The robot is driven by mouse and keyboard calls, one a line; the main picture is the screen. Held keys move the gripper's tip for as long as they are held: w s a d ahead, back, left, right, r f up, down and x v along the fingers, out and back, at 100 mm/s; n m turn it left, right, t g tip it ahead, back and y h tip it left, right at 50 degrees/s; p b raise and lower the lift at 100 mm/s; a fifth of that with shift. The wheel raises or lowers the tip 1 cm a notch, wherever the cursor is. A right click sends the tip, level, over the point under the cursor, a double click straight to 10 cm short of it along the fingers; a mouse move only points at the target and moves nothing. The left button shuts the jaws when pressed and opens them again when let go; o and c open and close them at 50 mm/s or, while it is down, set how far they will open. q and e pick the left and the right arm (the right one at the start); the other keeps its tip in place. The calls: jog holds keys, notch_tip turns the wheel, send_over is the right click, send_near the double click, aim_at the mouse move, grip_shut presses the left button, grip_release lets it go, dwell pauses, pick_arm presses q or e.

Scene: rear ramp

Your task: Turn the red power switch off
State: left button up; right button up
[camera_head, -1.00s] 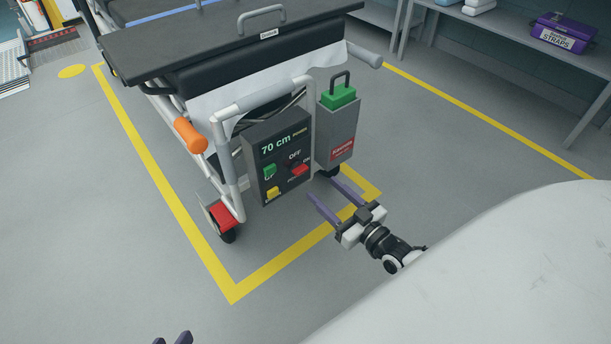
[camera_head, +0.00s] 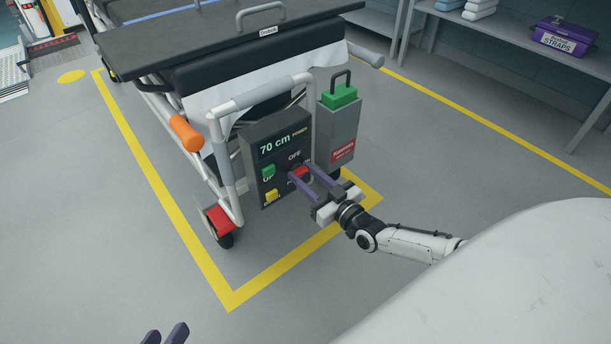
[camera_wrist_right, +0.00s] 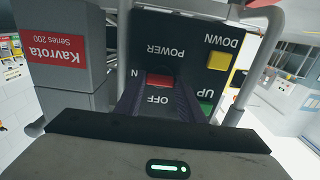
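The red power switch (camera_head: 302,171) sits on the dark control panel (camera_head: 261,150) at the stretcher's end. "OFF" is printed above it. In the right wrist view the picture is upside down, and the switch (camera_wrist_right: 160,80) shows between my fingertips. My right gripper (camera_head: 298,170) is open, its purple fingers reaching to the panel, one on either side of the switch. I cannot tell whether they touch it. The fingers partly hide the switch and its lower labels. My left gripper (camera_head: 164,335) shows only its two separated fingertips at the bottom edge.
A green button (camera_head: 267,171) and a yellow button (camera_head: 271,196) sit left of the switch. A grey Kavrota box (camera_head: 340,133) with a green top stands right of the panel. The stretcher's white frame (camera_head: 224,165) is at the left. Floor in front is clear.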

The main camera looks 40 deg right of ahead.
jog(key=c, duration=0.5)
